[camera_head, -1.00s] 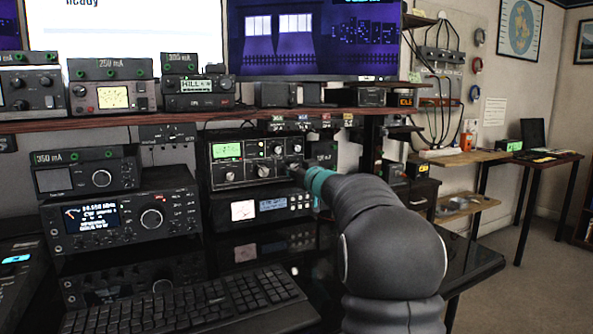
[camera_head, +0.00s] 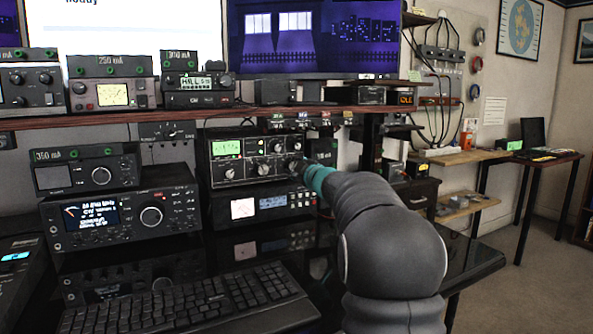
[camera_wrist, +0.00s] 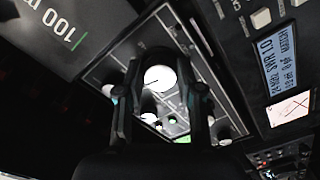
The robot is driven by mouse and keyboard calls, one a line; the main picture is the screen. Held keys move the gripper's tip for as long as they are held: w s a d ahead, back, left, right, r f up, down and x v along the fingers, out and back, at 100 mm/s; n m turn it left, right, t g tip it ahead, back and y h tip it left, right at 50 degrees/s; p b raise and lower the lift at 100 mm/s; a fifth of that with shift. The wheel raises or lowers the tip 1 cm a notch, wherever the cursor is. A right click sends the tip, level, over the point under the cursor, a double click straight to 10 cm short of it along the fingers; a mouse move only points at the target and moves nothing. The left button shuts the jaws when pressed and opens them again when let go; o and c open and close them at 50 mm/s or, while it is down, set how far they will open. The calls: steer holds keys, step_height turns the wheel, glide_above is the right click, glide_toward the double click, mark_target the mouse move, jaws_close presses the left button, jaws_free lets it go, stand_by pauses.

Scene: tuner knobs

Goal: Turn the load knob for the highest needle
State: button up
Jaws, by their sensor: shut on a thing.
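The tuner (camera_head: 247,185) is a dark box under the shelf, with a green-lit meter (camera_head: 227,148) at its upper left and several pale-faced knobs. The meter's needle is too small to read. My gripper (camera_wrist: 158,88) is at the tuner's right end in the head view, its fingertips partly hidden by my wrist. In the wrist view its two fingers stand on either side of a knob with a white face (camera_wrist: 160,77), and it is shut on that knob. The knob labels are not readable, so I cannot tell its name.
A radio with a white meter (camera_head: 243,209) is below the tuner. A larger transceiver (camera_head: 125,222) stands to the left, and a keyboard (camera_head: 190,305) lies in front. The shelf edge (camera_head: 130,117) runs just above. Another box (camera_head: 323,150) is close on the tuner's right.

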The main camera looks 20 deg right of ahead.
steer(key=shift+d+f+n+b, duration=0.1)
steer(key=shift+n+b, duration=1)
steer(key=shift+n, duration=2.4)
steer(key=o, duration=1.2)
steer(key=shift+c, duration=0.2)
steer(key=shift+s, duration=0.15)
steer(key=s, duration=1.1)
steer(key=shift+s+d, duration=0.15)
steer(key=shift+s, duration=0.25)
